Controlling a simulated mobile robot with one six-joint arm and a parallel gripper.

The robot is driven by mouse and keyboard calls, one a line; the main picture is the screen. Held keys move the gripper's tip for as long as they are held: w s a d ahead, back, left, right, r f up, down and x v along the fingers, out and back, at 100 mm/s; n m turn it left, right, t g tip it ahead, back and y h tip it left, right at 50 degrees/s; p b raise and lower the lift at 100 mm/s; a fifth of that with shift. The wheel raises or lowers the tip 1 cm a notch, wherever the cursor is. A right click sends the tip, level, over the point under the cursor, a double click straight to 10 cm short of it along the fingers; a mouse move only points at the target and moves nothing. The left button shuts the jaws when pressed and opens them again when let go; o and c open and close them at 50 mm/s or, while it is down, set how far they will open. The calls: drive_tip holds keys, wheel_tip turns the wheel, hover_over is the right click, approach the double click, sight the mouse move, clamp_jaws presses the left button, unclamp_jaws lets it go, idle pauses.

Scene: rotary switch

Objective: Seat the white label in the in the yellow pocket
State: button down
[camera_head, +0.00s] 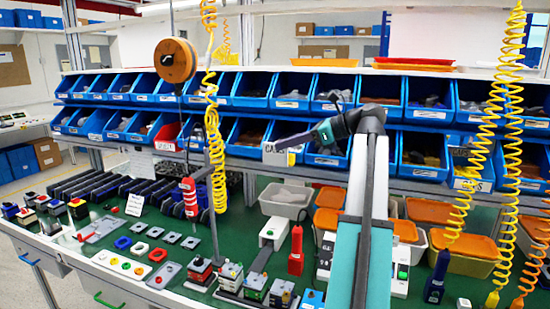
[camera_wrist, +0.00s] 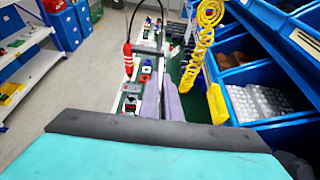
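The white label (camera_head: 275,155) with dark lettering shows in the head view at the fingertips of my gripper (camera_head: 283,144). It stands upright in front of the lower row of blue bins. My gripper reaches in from the right. In the wrist view the two grey-purple fingers of my gripper (camera_wrist: 163,98) lie close together, and the label cannot be made out between them. The yellow pocket (camera_wrist: 217,103) is on a blue bin front, just right of the fingers and apart from them in that view. In the head view it is mostly hidden behind the label and fingers.
Two rows of blue bins (camera_head: 250,90) line the back of the green bench (camera_head: 130,225). Yellow coiled hoses (camera_head: 215,150) and a hanging orange reel (camera_head: 175,60) are left of my gripper. Switches and boxes crowd the bench; the air right before the bin fronts is fairly clear.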

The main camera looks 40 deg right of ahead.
drive_tip(key=shift+s+d+r, duration=0.2)
drive_tip(key=shift+d+r, duration=0.05)
drive_tip(key=shift+w, duration=0.15)
drive_tip(key=w+d+f+p, duration=0.1)
drive_tip(key=w+d+p, duration=0.1)
drive_tip(key=w+d, duration=0.7)
drive_tip(key=shift+w+d+f, duration=0.2)
drive_tip(key=shift+w+d, duration=0.05)
drive_tip(key=shift+d, duration=0.75)
drive_tip(key=shift+w+d+f+p, duration=0.15)
drive_tip(key=shift+f, duration=0.45)
drive_tip(key=shift+w+d+f+p, duration=0.15)
drive_tip(key=shift+d+f+p, duration=0.05)
drive_tip(key=shift+f, duration=0.45)
drive_tip(key=shift+w+d+f+p, duration=0.15)
drive_tip(key=shift+f, duration=0.45)
